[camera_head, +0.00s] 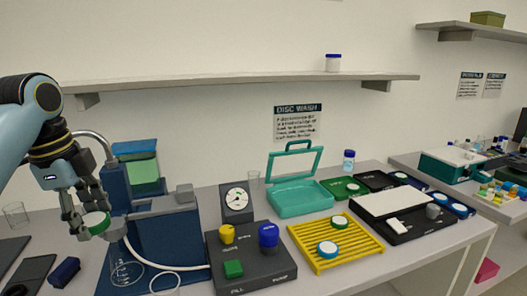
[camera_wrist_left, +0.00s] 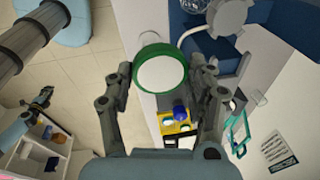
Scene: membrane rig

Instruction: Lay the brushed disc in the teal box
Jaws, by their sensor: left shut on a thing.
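My left gripper (camera_head: 92,214) is shut on a round disc (camera_head: 96,222) with a green rim, held up at the left beside the blue rig. In the left wrist view the same disc (camera_wrist_left: 161,74) shows its white face between the two fingers of the gripper (camera_wrist_left: 160,80). The teal box (camera_head: 302,198) stands on the bench right of centre, with its framed lid raised at the back. The teal box also shows small in the left wrist view (camera_wrist_left: 238,134), well apart from the disc.
A blue rig (camera_head: 163,240) with a white hose stands close to the gripper. A dark button box (camera_head: 250,262) and a dial gauge (camera_head: 238,200) stand between it and the teal box. A yellow rack (camera_head: 355,248) bears two discs in front. A shelf (camera_head: 240,83) hangs above.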

